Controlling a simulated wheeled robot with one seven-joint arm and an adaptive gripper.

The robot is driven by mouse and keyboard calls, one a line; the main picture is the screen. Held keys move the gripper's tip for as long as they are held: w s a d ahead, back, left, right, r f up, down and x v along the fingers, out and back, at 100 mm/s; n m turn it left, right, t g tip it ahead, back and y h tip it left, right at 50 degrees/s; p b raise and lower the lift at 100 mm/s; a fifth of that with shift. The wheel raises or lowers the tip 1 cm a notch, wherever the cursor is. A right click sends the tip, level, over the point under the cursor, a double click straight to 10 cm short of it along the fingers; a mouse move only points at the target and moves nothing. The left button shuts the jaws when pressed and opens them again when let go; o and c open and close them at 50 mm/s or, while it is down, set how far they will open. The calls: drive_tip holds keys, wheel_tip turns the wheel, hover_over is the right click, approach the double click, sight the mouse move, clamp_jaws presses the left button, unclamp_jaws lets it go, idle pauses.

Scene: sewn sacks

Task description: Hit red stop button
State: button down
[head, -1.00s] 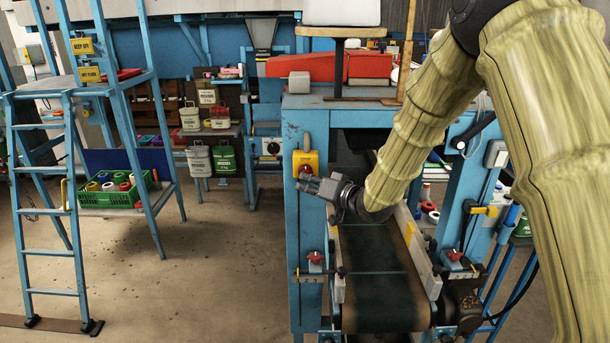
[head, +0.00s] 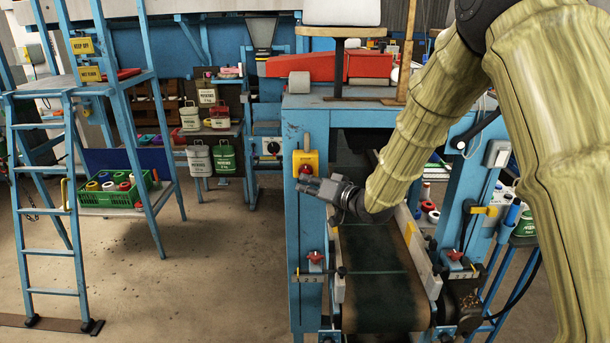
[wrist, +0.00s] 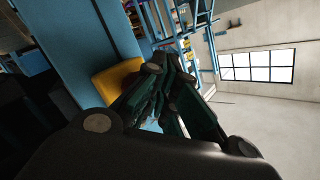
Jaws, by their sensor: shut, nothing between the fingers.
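The red stop button (head: 305,170) sits on a yellow box (head: 313,157) on the front of the blue machine's left post. My gripper (head: 303,185) is shut and empty, its tip just below and in front of the button in the head view. I cannot tell whether it touches the button. In the wrist view the yellow box (wrist: 116,79) shows beside the closed dark fingers (wrist: 172,88). The button's face is hidden there behind the fingers.
The blue machine frame (head: 305,220) surrounds a dark conveyor belt (head: 380,295) below my gripper. Red knobs (head: 316,257) (head: 454,255) sit lower on the frame. A blue ladder (head: 50,250) stands at left, with clear floor (head: 220,270) between.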

drive_tip(key=shift+s, duration=0.45)
drive_tip(key=s, duration=0.5)
idle(0.5)
drive_tip(key=shift+f, duration=0.1)
idle(0.4)
drive_tip(key=s+d+f+m+g+h+b, duration=0.15)
drive_tip(key=s+d+f, duration=0.35)
drive_tip(key=f, duration=0.7)
drive_tip(key=s+d+f+g+h+b, duration=0.1)
drive_tip(key=s+d+f+h, duration=0.35)
drive_tip(key=f, duration=0.75)
drive_tip(key=s+d+f+m+g+h+b, duration=0.1)
drive_tip(key=s+d+f+g+b, duration=0.1)
drive_tip(key=s+f, duration=0.75)
drive_tip(key=s+d+f+g+h+b, duration=0.1)
drive_tip(key=s+d+f+g, duration=0.1)
drive_tip(key=s+f, duration=0.4)
drive_tip(key=s+d+f+g+h+b, duration=0.1)
drive_tip(key=s+d+f, duration=0.4)
drive_tip(key=s, duration=0.9)
drive_tip(key=s+d+f+g+h, duration=0.2)
drive_tip(key=s+d+f+g, duration=0.1)
drive_tip(key=s+f, duration=0.6)
drive_tip(key=shift+s+d+f+g+h+b, duration=0.2)
drive_tip(key=shift+s+d+g+h+b, duration=0.15)
drive_tip(key=shift+s+g, duration=0.3)
